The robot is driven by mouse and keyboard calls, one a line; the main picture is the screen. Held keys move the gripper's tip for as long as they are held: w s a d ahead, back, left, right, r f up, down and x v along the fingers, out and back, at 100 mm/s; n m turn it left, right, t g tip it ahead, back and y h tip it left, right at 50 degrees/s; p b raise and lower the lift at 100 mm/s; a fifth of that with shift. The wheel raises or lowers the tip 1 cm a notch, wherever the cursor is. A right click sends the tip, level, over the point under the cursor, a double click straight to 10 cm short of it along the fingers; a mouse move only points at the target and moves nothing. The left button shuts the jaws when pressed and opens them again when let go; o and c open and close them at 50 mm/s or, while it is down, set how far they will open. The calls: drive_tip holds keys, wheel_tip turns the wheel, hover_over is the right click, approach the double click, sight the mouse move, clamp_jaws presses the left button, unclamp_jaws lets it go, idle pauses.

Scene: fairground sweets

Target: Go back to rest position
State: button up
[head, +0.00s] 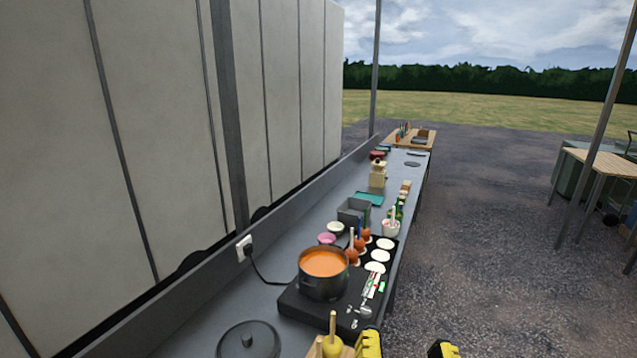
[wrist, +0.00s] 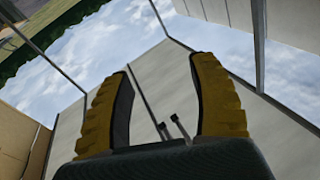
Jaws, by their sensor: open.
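My gripper (head: 406,346) shows only as two yellow fingertips at the bottom edge of the head view, apart from each other. In the wrist view my gripper (wrist: 162,95) has its two yellow and black fingers spread, with nothing between them. That view looks up at sky and wall panels, tilted. The rest of my arm is out of view.
A long grey counter (head: 205,325) runs away along a panelled wall. On it are a pot of orange liquid (head: 324,272), a pot lid (head: 248,341), coated apples on sticks (head: 352,254), white discs (head: 380,255) and a grey bin (head: 353,211). Open gravel (head: 480,230) lies right of the counter.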

wheel_tip(320, 180, up, 31)
drive_tip(key=s+a+n+t+y+p, duration=0.1)
drive_tip(key=s+n+t+p, duration=0.1)
drive_tip(key=p, duration=2.3)
drive_tip(key=shift+s+a+n+t+p, duration=0.15)
drive_tip(key=shift+s+n+t+p, duration=0.2)
drive_tip(key=shift+s+n+t, duration=0.05)
